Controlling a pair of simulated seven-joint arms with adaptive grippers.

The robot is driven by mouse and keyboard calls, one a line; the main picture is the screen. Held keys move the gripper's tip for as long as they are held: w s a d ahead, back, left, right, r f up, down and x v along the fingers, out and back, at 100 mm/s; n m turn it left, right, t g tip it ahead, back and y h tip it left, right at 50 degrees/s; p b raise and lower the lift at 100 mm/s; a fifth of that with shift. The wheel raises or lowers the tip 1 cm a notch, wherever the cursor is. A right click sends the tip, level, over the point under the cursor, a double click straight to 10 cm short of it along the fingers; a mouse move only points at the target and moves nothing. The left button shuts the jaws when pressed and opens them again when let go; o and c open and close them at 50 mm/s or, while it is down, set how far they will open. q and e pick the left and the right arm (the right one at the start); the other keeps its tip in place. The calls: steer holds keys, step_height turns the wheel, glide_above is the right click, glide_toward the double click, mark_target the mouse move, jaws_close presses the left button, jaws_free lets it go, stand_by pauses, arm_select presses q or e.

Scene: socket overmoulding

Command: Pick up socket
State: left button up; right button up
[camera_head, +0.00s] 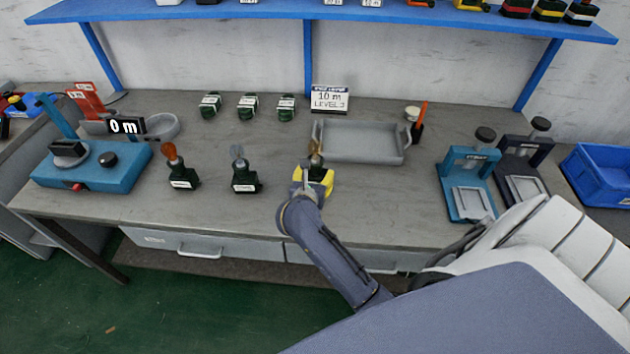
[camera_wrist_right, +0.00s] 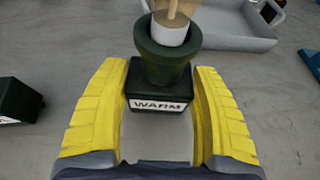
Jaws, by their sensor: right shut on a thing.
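A dark green piece with a white WARM label (camera_wrist_right: 160,76) stands upright in the right wrist view, with a pale cup and a tan part in its top. In the head view it shows in front of the grey tray (camera_head: 360,157), partly hidden by my right gripper (camera_head: 315,180). The gripper's yellow fingers are shut on its base from both sides. Two similar dark green pieces stand to the left: one with an orange-brown top (camera_head: 182,178), one with a grey top (camera_head: 244,178). My left gripper is not in view.
A blue device (camera_head: 92,165) is on the left. Teal (camera_head: 469,185) and dark (camera_head: 524,170) stands and a blue crate (camera_head: 598,177) are on the right.

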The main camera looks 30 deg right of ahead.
step_height(320, 180, up, 17)
steer(key=shift+r, duration=0.2)
stand_by(0.4)
steer(key=o, duration=0.6)
steer(key=c, duration=0.7)
steer(key=shift+f, duration=9.7)
steer(key=shift+f, duration=0.25)
